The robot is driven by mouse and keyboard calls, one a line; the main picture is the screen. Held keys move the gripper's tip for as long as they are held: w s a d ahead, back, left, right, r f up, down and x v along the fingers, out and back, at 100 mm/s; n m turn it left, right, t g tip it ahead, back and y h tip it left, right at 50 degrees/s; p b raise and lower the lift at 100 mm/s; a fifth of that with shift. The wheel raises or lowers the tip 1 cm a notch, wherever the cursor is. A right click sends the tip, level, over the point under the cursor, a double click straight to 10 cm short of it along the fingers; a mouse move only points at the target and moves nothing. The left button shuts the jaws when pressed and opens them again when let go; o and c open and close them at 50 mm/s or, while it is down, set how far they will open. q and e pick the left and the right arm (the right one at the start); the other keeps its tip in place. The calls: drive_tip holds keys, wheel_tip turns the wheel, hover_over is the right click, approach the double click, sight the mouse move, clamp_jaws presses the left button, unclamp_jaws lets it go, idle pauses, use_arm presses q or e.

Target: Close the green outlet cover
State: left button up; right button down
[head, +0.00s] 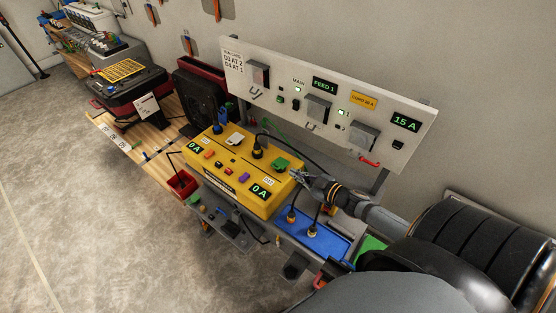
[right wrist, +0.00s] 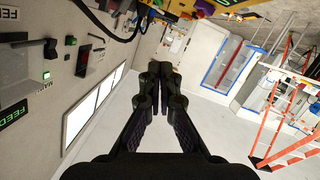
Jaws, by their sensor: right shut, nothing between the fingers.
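The green outlet cover (head: 281,163) is on top of the yellow power box (head: 213,179), near its right end. It is too small to tell how far it is tilted. My right gripper (head: 296,174) is just to the right of the green cover, by the right end of the box, with a small visible gap between them. In the right wrist view the fingers of my right gripper (right wrist: 160,88) are together and empty. Part of the yellow box (right wrist: 200,5) shows at the top edge of that view. My left gripper is not in view.
A black plug (head: 258,152) with a cable stands in the box beside the green cover. A white panel (head: 290,68) with switches rises behind. A blue tray (head: 310,232) with plugs is at the front right. A red bin (head: 182,184) stands left of the box.

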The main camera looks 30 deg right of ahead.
sight(280, 163)
drive_tip(key=w+f+b, duration=0.2)
drive_tip(key=w, duration=0.1)
drive_tip(key=w+a+f+b, duration=0.1)
drive_tip(key=w+f+b, duration=0.1)
drive_tip(key=w+b, duration=0.1)
drive_tip(key=w+a+f+b, duration=0.1)
drive_tip(key=w+b, duration=0.2)
drive_tip(key=w, duration=0.1)
drive_tip(key=shift+f, duration=0.4)
drive_tip(key=shift+d+f+b, duration=0.2)
drive_tip(key=shift+d+b, duration=0.05)
drive_tip(key=shift+b, duration=0.45)
drive_tip(key=shift+a, duration=0.1)
